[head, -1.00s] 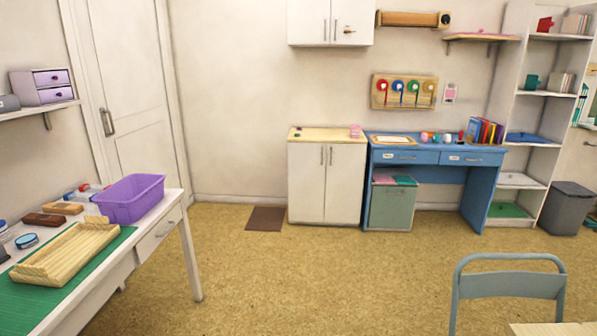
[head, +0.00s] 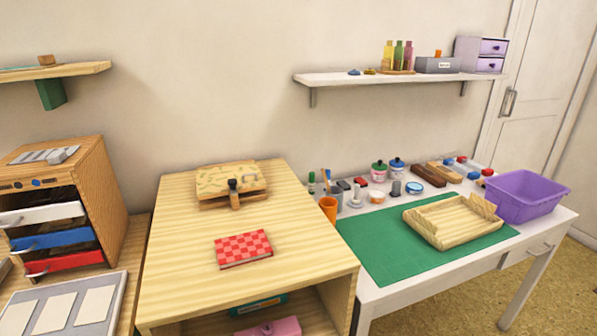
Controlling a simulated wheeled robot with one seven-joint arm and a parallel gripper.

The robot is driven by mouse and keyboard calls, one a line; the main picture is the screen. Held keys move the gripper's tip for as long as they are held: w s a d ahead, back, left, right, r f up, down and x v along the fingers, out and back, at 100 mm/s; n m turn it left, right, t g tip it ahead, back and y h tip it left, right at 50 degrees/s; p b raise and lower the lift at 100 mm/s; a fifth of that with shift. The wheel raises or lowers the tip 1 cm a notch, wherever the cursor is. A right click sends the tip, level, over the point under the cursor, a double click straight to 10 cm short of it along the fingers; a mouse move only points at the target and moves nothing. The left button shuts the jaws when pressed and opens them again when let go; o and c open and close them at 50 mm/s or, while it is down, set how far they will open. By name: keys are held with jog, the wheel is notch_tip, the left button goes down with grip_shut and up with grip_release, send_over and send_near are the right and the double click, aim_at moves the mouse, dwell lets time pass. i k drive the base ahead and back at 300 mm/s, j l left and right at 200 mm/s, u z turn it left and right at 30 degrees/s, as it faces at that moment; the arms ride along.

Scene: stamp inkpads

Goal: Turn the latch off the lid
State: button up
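A low wooden box (head: 210,203) with a patterned tan lid (head: 222,180) sits at the back of the light wood cabinet top. A small wooden latch piece (head: 235,201) with a dark knob (head: 232,184) stands upright at the front of the box, overlapping the lid's front edge. The lid looks closed, slightly tilted towards me. My gripper is not in view.
A red checkered book (head: 243,249) lies in front of the box on the cabinet top (head: 180,275). A drawer unit (head: 85,170) stands left. At right, a white table (head: 550,222) holds a green mat (head: 372,255), wooden tray (head: 450,232), purple bin (head: 520,205) and stamps.

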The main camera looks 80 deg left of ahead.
aim_at(233, 183)
jog(key=l+u, duration=0.1)
jog(key=u, duration=2.75)
